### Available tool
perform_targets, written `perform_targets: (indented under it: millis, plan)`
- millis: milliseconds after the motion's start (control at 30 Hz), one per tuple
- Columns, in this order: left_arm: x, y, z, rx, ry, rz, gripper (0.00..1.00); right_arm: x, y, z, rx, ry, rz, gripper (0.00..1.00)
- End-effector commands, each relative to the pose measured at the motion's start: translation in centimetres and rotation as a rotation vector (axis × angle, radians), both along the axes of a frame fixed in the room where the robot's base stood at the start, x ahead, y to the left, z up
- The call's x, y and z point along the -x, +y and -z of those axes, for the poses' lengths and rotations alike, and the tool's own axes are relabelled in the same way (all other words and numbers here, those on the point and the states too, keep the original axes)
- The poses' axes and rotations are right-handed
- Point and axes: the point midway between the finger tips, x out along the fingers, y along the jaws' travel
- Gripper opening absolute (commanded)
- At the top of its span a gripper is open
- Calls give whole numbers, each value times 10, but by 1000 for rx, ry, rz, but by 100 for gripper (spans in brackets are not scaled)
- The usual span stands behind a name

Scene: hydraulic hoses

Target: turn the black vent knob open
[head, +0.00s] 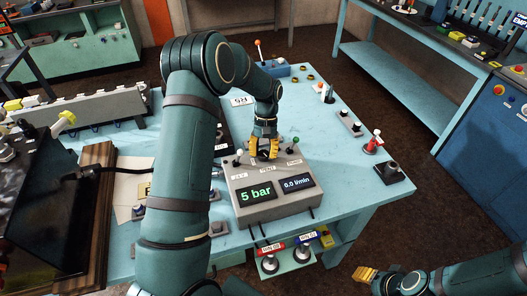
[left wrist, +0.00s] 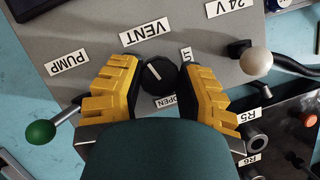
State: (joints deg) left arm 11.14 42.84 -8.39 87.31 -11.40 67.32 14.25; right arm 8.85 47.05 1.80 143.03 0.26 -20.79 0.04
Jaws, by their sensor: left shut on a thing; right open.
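The black vent knob (left wrist: 159,73) sits on the grey control box (head: 245,209) under the VENT label (left wrist: 145,31). Its white pointer line points up and to the left in the left wrist view, not at the OPEN label (left wrist: 166,102) below it. Another small label beside it is partly covered. My left gripper (head: 264,150) reaches down onto the box top, its yellow fingers shut on the knob from both sides; they show in the left wrist view too (left wrist: 160,76). In the head view the fingers hide the knob. My right gripper (head: 366,274) is open and empty, off the bench's front edge.
Two levers flank the knob: a green-tipped one (left wrist: 40,132) by PUMP and a white-tipped one (left wrist: 256,62) by 24 V. The box displays read 5 bar (head: 257,194) and 0.0 l/min (head: 298,184). Red and blue couplings (head: 271,264) stand below the front edge. The bench's right side (head: 345,185) has free room.

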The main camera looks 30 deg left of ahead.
Motion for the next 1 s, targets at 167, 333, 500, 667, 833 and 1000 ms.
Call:
perform_targets:
  millis: [167, 333, 500, 667, 833, 1000]
  plan:
    - [1, -2, 2, 1, 7, 138, 1, 0, 0, 0, 0, 0, 0, 47]
    - [2, -2, 3, 2, 7, 235, 1, 0, 0, 0, 0, 0, 0, 47]
    - [2, -2, 3, 3, 8, 298, 1, 0, 0, 0, 0, 0, 0, 47]
    - [2, -2, 3, 3, 7, 327, 1, 0, 0, -1, 0, 0, 0, 47]
    - [2, -2, 3, 4, 7, 336, 1, 0, 0, -1, 0, 0, 0, 47]
    - [2, -2, 3, 3, 7, 335, 1, 0, 0, -1, 0, 0, 0, 47]
